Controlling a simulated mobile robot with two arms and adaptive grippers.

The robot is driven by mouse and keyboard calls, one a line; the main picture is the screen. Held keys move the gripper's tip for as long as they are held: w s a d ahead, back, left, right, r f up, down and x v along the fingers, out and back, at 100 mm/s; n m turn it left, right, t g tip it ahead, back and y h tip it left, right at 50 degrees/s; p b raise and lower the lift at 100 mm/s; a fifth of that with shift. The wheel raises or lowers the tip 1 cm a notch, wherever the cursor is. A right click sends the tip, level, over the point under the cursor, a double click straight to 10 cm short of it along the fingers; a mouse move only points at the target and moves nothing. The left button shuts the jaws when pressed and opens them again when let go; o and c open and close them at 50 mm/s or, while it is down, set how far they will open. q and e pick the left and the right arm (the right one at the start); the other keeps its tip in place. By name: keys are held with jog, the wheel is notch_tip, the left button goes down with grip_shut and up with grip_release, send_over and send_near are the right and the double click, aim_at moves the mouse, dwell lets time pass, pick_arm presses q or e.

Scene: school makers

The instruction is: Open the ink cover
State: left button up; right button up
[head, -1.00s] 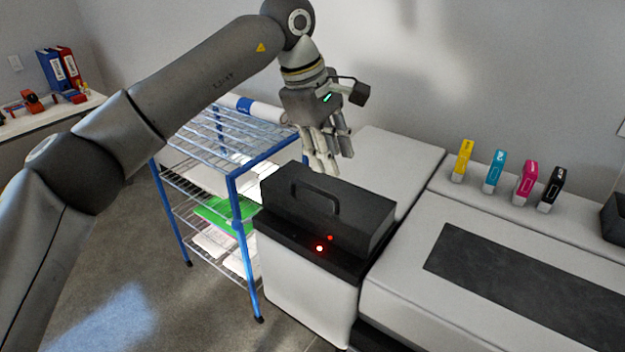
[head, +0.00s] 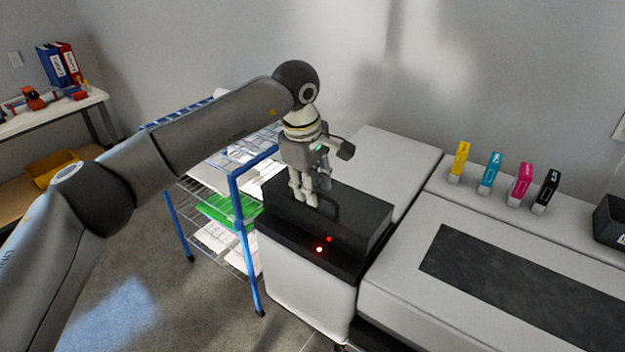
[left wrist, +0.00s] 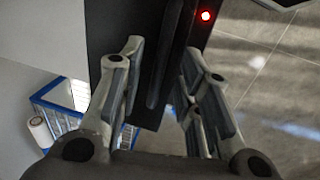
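The black ink cover (head: 352,218) is a box-shaped lid with an arched handle (head: 333,204) on top, shut on the left end of the large white printer (head: 400,285). My left gripper (head: 311,198) points down at the cover's handle. In the left wrist view, the two finger pairs of the left gripper (left wrist: 160,88) are spread apart, one on each side of the dark handle (left wrist: 166,60). A clear gap shows between the fingers and the handle. Part of the handle is hidden by the gripper in the head view. My right gripper is in neither view.
Yellow (head: 459,161), cyan (head: 490,174), magenta (head: 520,185) and black (head: 546,191) ink cartridges stand on the printer's back ledge. A blue wire rack (head: 236,195) stands close on the left. Red lights (head: 320,249) glow at the cover's front edge.

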pick_arm(q)
jog(key=shift+f, duration=0.1)
grip_shut()
jog(key=shift+w+d, duration=0.1)
dwell(0.4)
